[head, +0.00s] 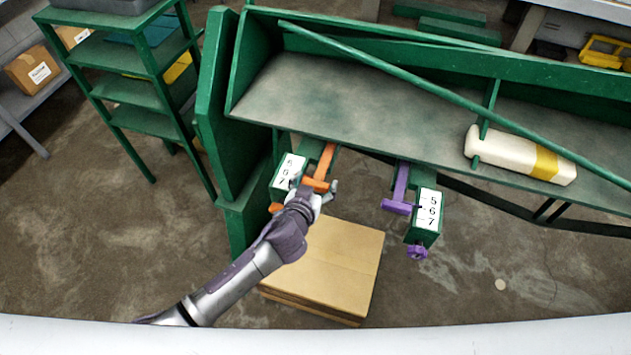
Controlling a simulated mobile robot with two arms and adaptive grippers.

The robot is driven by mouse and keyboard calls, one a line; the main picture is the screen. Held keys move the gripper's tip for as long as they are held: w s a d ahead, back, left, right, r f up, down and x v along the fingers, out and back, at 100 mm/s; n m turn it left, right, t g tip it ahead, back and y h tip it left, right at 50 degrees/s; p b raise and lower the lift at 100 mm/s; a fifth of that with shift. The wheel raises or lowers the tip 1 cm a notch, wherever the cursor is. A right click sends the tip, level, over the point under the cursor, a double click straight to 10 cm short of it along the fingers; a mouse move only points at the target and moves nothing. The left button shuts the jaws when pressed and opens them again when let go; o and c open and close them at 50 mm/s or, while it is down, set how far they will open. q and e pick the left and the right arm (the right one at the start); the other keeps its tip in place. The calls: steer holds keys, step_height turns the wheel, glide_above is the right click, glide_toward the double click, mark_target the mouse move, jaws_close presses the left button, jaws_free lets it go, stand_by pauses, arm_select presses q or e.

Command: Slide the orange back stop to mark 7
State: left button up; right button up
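The orange back stop (326,163) is an orange bar with a crosspiece at its near end, on the front of the green machine. Beside it on the left is a white scale plate (289,170) reading 5, 6, 7, with 7 nearest me. The crosspiece lies roughly level with the 7, but my gripper hides any pointer. My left gripper (315,187) is at the crosspiece, with fingertips showing on either side; whether they press on it is unclear. An orange knob (276,208) shows partly below the scale. My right gripper is out of view.
A purple stop (398,195) with its own scale (429,208) and purple knob (417,252) is to the right. Flat cardboard (335,265) lies below. A cream bottle-shaped block (510,153) lies on the machine bed. Green shelving (140,90) stands left.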

arm_select(q)
steer(key=c, duration=1.1)
steer(key=s, duration=0.1)
steer(key=s+a, duration=0.1)
steer(key=s, duration=0.1)
steer(key=shift+s, duration=0.1)
steer(key=shift+f, duration=0.15)
steer(key=o, duration=1.4)
steer(key=shift+o, duration=1.4)
steer(key=shift+s, duration=0.1)
steer(key=v, duration=1.2)
